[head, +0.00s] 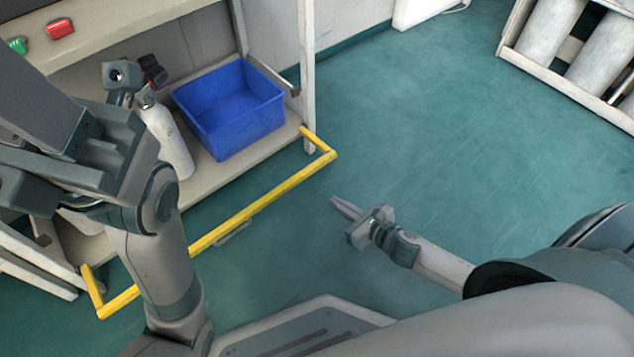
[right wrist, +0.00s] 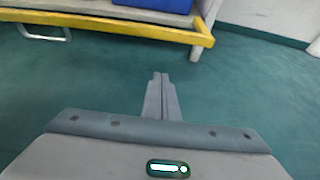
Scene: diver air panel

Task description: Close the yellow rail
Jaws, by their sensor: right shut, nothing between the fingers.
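The yellow rail (head: 262,203) runs along the front of the shelf unit, standing out from its lower shelf on short yellow end arms. My left arm covers part of it. Its right end also shows at the top of the right wrist view (right wrist: 110,24). My right gripper (head: 334,201) is shut and empty, over the floor in front of the rail's right end and apart from it. In the right wrist view its fingers (right wrist: 157,76) are together and point toward the shelf side. My left arm is at the left; its fingers cannot be made out.
A blue bin (head: 229,108) and a white cylinder (head: 168,140) stand on the lower shelf behind the rail. A pale handle (head: 233,234) shows below the rail. Large grey cylinders (head: 548,30) lie in a rack at top right. The green floor (head: 420,130) between is clear.

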